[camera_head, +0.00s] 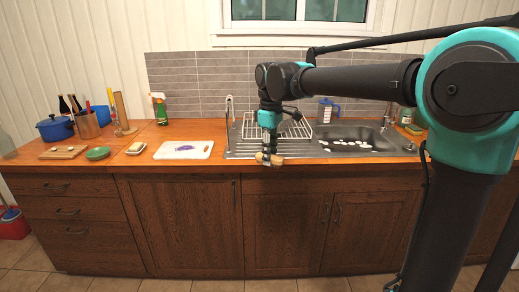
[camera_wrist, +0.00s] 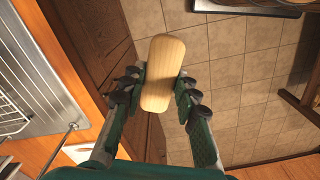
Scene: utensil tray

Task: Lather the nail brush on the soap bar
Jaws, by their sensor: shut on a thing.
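The nail brush (camera_wrist: 163,72), a rounded block of pale wood, is in my gripper (camera_wrist: 160,92) in the wrist view. The fingers close on both its long sides. Its bristles cannot be made out. In the head view my gripper (camera_head: 268,152) hangs at the counter's front edge before the sink, with the brush (camera_head: 270,159) under it. What looks like the soap bar (camera_head: 136,147), a small pale block, lies on the counter left of the white board, well left of my gripper.
A white board (camera_head: 184,150) with a purple item lies between the pale block and my gripper. A green dish (camera_head: 97,153), wooden board (camera_head: 62,152) and blue pot (camera_head: 55,128) stand farther left. A spray bottle (camera_head: 160,108) is behind. The dish rack (camera_head: 285,127) and sink (camera_head: 350,144) are behind and right.

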